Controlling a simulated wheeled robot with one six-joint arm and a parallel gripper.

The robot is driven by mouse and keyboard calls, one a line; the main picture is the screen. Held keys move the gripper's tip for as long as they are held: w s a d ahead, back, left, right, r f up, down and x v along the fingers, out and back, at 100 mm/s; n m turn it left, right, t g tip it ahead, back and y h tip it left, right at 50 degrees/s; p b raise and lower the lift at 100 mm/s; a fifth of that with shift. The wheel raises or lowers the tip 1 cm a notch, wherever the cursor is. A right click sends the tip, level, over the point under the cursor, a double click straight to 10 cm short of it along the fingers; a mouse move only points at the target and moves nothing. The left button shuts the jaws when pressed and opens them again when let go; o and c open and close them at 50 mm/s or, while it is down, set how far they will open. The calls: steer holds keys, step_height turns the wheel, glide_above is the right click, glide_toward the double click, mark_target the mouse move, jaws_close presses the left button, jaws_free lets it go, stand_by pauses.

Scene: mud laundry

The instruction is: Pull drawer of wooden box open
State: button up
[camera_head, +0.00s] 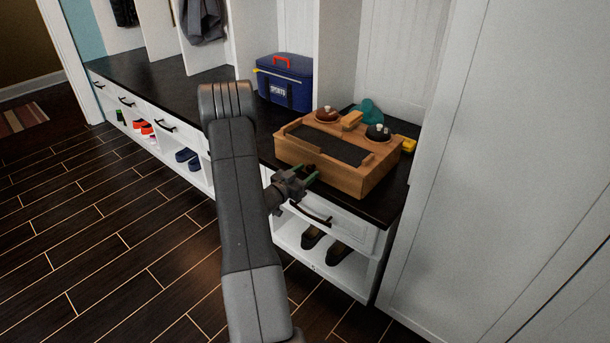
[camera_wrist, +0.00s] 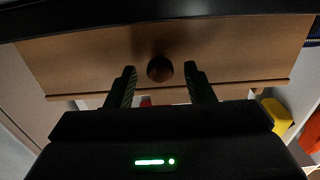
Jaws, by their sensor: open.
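The wooden box (camera_head: 358,172) stands on the black bench top in the head view, with a dark inset panel on its top. In the wrist view its drawer front (camera_wrist: 85,62) fills the upper part, with a round dark knob (camera_wrist: 160,69) in the middle. My gripper (camera_head: 309,175) is at the front of the box, beside the knob. In the wrist view the fingers of my gripper (camera_wrist: 160,86) are apart, one on each side of the knob, with gaps on both sides. The drawer looks flush with the box; I cannot tell exactly.
A blue bag (camera_head: 284,84) stands left of the box. Small dishes (camera_head: 379,133), a teal item (camera_head: 369,111) and a yellow item (camera_head: 408,144) are on or behind the box. A bench-drawer handle (camera_head: 311,215) lies just below my gripper. A white panel (camera_head: 480,170) bounds the right.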

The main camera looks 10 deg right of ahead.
steer(key=shift+d, duration=0.1)
jaws_close()
steer(key=b+v, duration=0.1)
steer(key=v, duration=1.8)
steer(key=shift+f, duration=0.1)
jaws_free()
steer(key=p+v, duration=0.2)
steer(key=v, duration=1.2)
steer(key=shift+p, duration=0.3)
steer(key=shift+d, duration=0.1)
